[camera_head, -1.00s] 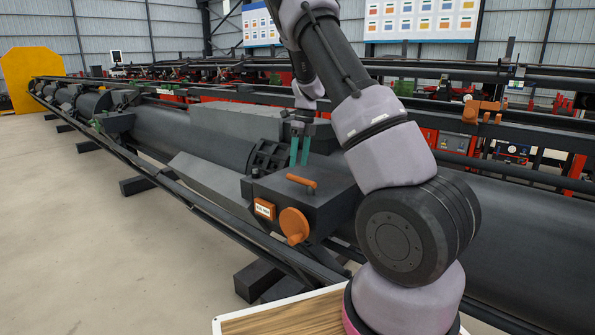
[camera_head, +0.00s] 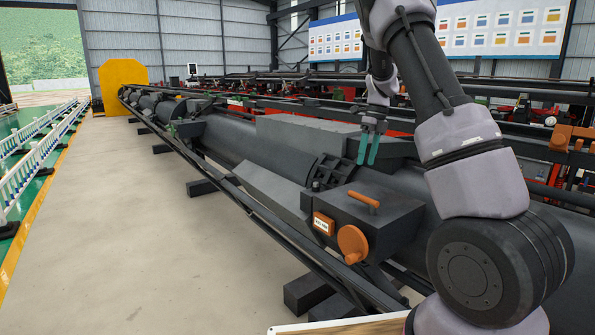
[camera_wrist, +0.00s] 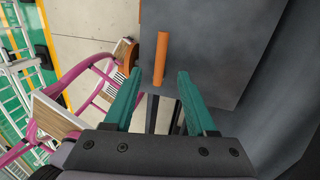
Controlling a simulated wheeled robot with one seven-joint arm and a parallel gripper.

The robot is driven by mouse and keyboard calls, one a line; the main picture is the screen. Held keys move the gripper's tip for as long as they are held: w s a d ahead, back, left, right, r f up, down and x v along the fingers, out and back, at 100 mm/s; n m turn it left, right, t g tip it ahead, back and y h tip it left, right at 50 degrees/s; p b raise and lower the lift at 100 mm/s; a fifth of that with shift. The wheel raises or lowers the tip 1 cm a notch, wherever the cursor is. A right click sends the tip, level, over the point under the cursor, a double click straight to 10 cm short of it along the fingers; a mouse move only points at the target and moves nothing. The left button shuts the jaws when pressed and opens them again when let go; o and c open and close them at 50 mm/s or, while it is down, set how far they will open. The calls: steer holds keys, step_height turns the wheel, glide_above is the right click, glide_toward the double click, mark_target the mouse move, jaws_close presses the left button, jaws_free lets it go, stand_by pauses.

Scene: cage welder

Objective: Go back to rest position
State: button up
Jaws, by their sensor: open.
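My gripper (camera_head: 368,149) has two teal fingers, spread apart with nothing between them. In the head view it hangs above and behind a dark grey box (camera_head: 390,215) on the long welder machine. The box has an orange bar handle (camera_head: 363,199) on top and an orange round knob (camera_head: 352,243) on its front. In the wrist view the fingers (camera_wrist: 156,95) point towards the box top (camera_wrist: 205,45), and the orange bar handle (camera_wrist: 160,58) lies just beyond and between the tips, apart from them.
The long dark machine (camera_head: 240,137) runs to a yellow end plate (camera_head: 123,85). Bare concrete floor (camera_head: 130,240) lies open to its left. A white railing (camera_head: 40,150) stands on green floor at the far left. A wood-topped, pink-framed piece (camera_wrist: 50,115) shows in the wrist view.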

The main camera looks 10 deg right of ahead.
steer(key=s+a+r+n+t+y, duration=0.2)
steer(key=s+a+r+n+t, duration=0.2)
steer(key=s+r+n, duration=1.05)
steer(key=s+a+r+n+t+h, duration=0.1)
steer(key=s+a+n+t, duration=0.1)
steer(key=s+n, duration=0.3)
steer(key=s+a+r+n+t+h, duration=0.1)
steer(key=s+a+n+t, duration=0.1)
steer(key=s+n, duration=0.4)
steer(key=shift+s+r, duration=0.35)
steer(key=shift+s, duration=2.55)
